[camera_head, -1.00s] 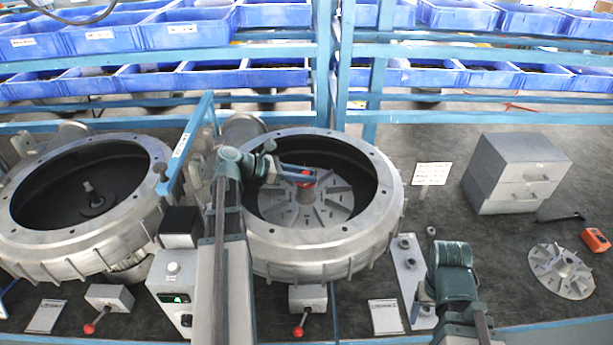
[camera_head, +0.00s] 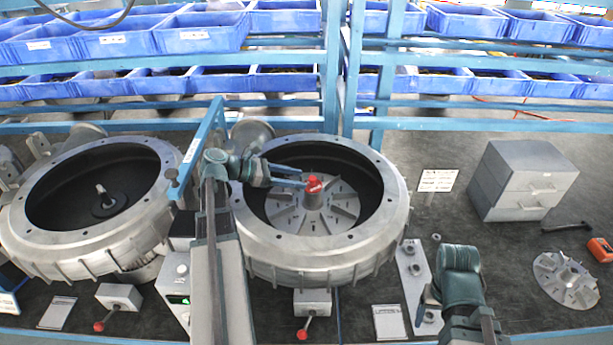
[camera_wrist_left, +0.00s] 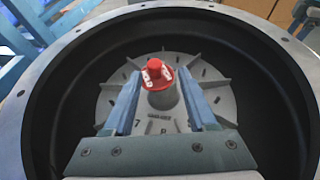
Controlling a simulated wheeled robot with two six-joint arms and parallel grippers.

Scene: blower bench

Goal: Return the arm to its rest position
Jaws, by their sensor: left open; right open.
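My left gripper (camera_head: 290,178) reaches in over the right blower housing (camera_head: 318,268). It is open. In the left wrist view its two blue fingers (camera_wrist_left: 160,105) stand apart on either side of a red cap (camera_wrist_left: 157,74), and whether they touch it is hard to tell. The red cap (camera_head: 314,185) sits on the hub of the grey finned impeller (camera_head: 345,205) inside this housing. My right gripper (camera_head: 426,300) is low at the front right, above the bench near a plate with holes, and its fingertips are small and partly hidden by the arm.
The left blower housing (camera_head: 35,240) holds only a bare shaft (camera_head: 103,195). A blue post (camera_head: 200,145) stands beside my left arm. A grey drawer box (camera_head: 522,180), a loose impeller (camera_head: 566,279) and an orange device (camera_head: 600,250) lie to the right. Blue bins (camera_head: 200,35) line the back.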

